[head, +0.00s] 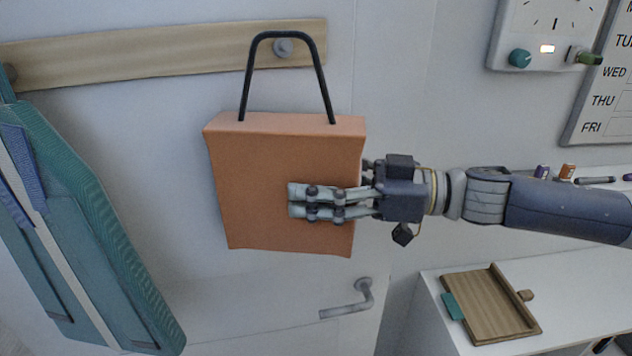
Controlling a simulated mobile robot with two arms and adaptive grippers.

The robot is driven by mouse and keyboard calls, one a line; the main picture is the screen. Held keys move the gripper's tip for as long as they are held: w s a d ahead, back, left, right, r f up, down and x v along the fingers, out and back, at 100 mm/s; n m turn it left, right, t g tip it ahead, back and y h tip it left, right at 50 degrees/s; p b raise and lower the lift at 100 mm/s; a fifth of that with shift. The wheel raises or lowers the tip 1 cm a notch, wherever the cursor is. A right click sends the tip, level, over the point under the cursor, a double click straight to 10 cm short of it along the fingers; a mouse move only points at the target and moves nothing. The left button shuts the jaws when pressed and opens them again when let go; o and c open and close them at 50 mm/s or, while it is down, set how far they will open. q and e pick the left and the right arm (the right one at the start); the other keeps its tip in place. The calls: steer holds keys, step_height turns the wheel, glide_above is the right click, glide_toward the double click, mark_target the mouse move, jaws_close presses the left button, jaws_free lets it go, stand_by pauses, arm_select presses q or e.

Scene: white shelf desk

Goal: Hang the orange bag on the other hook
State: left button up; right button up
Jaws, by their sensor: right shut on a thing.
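The orange bag (240,190) is upright in the middle of the head view, in front of the wall, with its dark handle (248,75) standing up. A round grey hook (283,47) on the wooden rail (160,54) shows inside the handle's loop, just under its top bar. I cannot tell whether the handle touches the hook. My right gripper (300,201) comes from the right and is shut on the bag, its fingers across the bag's front. Another hook (10,71) shows at the rail's left end. My left gripper is not in view.
A teal and blue item with a pale stripe (90,220) hangs at the left. A door handle (350,303) is below the bag. A white surface with a wooden tray (490,305) is lower right. A timer-like panel (545,30) and weekday board (605,100) are upper right.

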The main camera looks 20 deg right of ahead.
steer(key=shift+w+d+f+h, duration=0.1)
steer(key=shift+w+d+h, duration=0.2)
steer(key=shift+w, duration=0.1)
steer(key=o, duration=1.7)
steer(key=shift+w, duration=0.15)
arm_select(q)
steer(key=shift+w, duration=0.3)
arm_select(e)
steer(key=shift+w+a+f, duration=0.15)
steer(key=shift+w, duration=0.05)
